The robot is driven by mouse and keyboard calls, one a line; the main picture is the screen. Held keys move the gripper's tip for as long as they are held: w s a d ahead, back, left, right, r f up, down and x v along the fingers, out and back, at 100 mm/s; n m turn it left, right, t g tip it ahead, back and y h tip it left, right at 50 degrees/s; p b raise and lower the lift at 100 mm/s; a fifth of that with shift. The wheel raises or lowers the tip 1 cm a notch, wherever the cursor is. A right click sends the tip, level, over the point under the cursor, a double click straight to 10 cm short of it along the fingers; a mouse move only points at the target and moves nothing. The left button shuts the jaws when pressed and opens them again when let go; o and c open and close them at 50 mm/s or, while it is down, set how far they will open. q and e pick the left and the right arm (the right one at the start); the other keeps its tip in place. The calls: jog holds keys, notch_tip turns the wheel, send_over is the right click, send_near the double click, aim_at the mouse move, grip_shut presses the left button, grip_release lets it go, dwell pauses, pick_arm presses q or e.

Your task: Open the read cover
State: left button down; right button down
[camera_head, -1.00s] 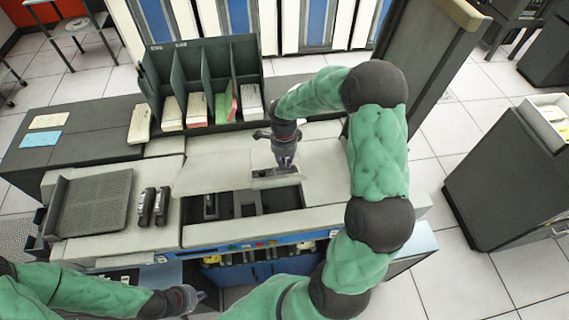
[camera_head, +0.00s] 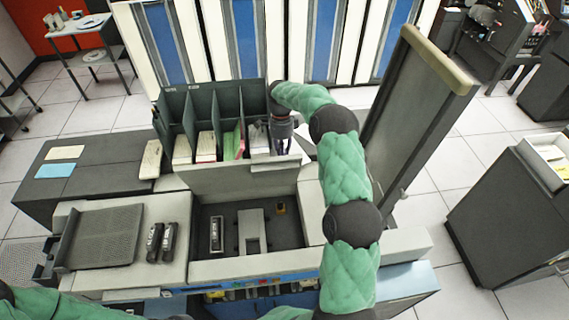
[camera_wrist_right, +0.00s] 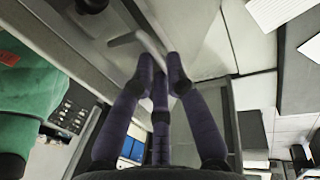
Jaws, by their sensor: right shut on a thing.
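The read cover (camera_head: 235,180) is a pale grey panel on the card machine. In the head view it stands raised, close to upright, behind an open dark bay (camera_head: 282,234). My right gripper (camera_head: 283,150) is at the cover's upper right edge, shut on it. In the right wrist view the fingers (camera_wrist_right: 162,75) close around a thin light edge; the exact contact is partly hidden by the fingers. My left arm (camera_head: 70,308) shows only along the bottom left edge of the head view; its fingertips are out of frame.
A dark card rack (camera_head: 215,105) with several card stacks stands right behind the cover. A tall dark panel (camera_head: 408,110) rises to the right of my right arm. A ribbed tray (camera_head: 103,237) and two dark rollers lie left of the bay.

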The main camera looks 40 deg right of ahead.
jog(key=shift+w+d+f+p, duration=0.15)
jog(key=shift+w+d, duration=0.2)
jog(key=shift+w, duration=0.3)
jog(key=shift+w+d+f+p, duration=0.15)
jog(key=shift+w+d, duration=0.15)
jog(key=shift+w, duration=0.3)
jog(key=shift+f, duration=0.1)
jog(key=c, duration=1.2)
grip_release()
jog(key=shift+c, duration=0.2)
jog(key=v, duration=1.2)
jog(key=shift+w+d, duration=0.25)
jog(key=shift+w, duration=0.1)
